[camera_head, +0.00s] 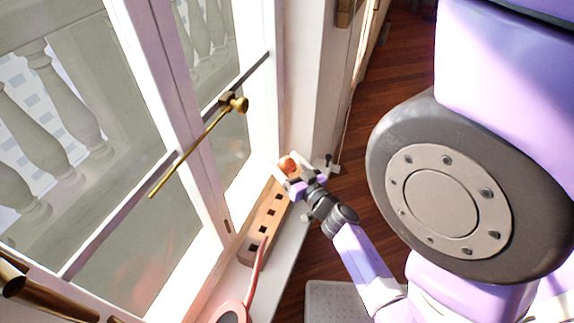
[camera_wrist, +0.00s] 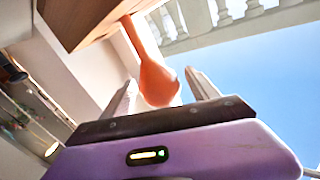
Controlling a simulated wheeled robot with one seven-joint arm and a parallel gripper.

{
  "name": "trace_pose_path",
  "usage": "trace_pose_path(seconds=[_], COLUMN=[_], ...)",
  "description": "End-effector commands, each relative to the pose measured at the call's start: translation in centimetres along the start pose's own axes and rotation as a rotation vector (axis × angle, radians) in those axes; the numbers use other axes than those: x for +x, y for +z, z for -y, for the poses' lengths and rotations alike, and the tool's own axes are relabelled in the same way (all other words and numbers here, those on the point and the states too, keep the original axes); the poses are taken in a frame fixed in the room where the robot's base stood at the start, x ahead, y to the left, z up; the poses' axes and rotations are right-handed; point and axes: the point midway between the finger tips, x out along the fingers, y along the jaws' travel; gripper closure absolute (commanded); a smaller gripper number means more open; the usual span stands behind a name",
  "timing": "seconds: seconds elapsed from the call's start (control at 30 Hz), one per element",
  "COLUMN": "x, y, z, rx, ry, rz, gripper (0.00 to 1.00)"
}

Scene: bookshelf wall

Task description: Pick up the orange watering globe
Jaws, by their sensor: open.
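The orange watering globe (camera_head: 288,164) stands at the far end of a wooden block (camera_head: 264,228) with square holes, on the window sill. In the wrist view the globe (camera_wrist: 158,82) shows a round bulb and a narrow neck running to the wooden block (camera_wrist: 85,18). My gripper (camera_head: 296,177) is at the globe, reaching in from the right. In the wrist view my gripper (camera_wrist: 162,92) is open, with one finger on each side of the bulb. I cannot tell whether either finger touches it.
The window (camera_head: 180,160) with a brass handle (camera_head: 200,145) rises close on the left. The wooden floor (camera_head: 400,60) is open beyond the sill.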

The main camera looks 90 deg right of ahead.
Motion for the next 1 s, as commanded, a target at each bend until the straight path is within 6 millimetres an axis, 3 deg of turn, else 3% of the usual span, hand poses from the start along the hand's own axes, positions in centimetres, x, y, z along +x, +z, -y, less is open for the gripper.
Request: trace_pose_path(seconds=[0.2,0.47,0.8,1.0], x=[2.4,2.5,2.5,2.5], y=[-0.2,-0.1,-0.1,-0.1], z=[-0.1,-0.1,0.0,0.0], rx=[0.0,0.001,0.0,0.0], ry=[0.001,0.0,0.0,0.0], rz=[-0.001,0.0,0.0,0.0], gripper=[0.31,0.31,0.96,0.97])
